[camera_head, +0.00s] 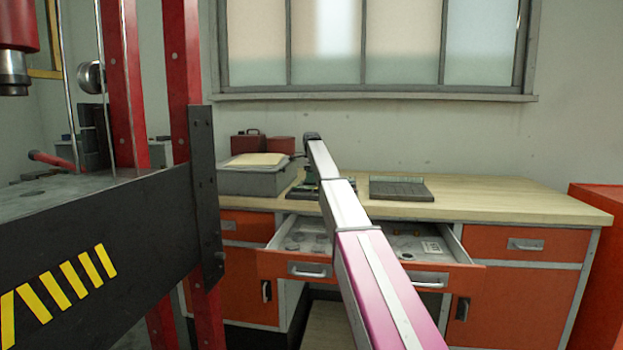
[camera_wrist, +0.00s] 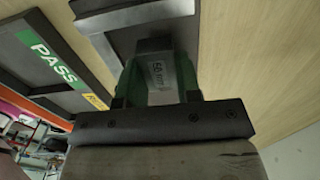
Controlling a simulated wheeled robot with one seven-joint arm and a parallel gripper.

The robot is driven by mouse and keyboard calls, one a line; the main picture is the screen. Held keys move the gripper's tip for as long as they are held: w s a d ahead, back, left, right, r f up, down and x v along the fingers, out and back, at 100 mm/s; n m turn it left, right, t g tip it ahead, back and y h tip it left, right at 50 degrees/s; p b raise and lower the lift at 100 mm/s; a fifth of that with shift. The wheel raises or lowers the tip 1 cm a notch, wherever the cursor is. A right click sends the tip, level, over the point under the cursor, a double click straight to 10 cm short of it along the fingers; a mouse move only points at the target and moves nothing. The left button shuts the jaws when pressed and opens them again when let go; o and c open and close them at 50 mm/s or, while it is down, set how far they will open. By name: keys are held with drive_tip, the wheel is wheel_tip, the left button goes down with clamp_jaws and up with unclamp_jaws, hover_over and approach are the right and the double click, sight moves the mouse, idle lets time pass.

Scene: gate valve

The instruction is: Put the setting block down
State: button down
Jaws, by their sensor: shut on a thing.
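The setting block (camera_wrist: 157,72) is a grey block with a "50 mm" marking, in the wrist view. My gripper (camera_wrist: 158,80) is shut on it, with a green finger on each side. Beyond the block is a dark grey plate or tray (camera_wrist: 115,22) on the pale wooden bench top (camera_wrist: 245,55); I cannot tell whether the block touches it. At the left of the wrist view is a dark tray with a green "PASS" label (camera_wrist: 52,60) and a partly seen yellow label. In the head view my arm hides the block and most of my gripper.
The workbench (camera_head: 500,205) has an open drawer (camera_head: 445,245) holding small items. A dark flat tray (camera_head: 400,188) lies on it. A grey box (camera_head: 255,180) stands at its left end. A red-and-black press frame (camera_head: 110,235) fills the left. The bench's right side is clear.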

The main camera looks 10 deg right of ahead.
drive_tip(key=shift+s+f, duration=0.15)
drive_tip(key=shift+f, duration=0.35)
drive_tip(key=c, duration=0.9)
unclamp_jaws()
drive_tip(key=shift+o, duration=0.5)
drive_tip(key=shift+f, duration=0.15)
wheel_tip(320, 180, up, 14)
drive_tip(key=shift+f, duration=0.15)
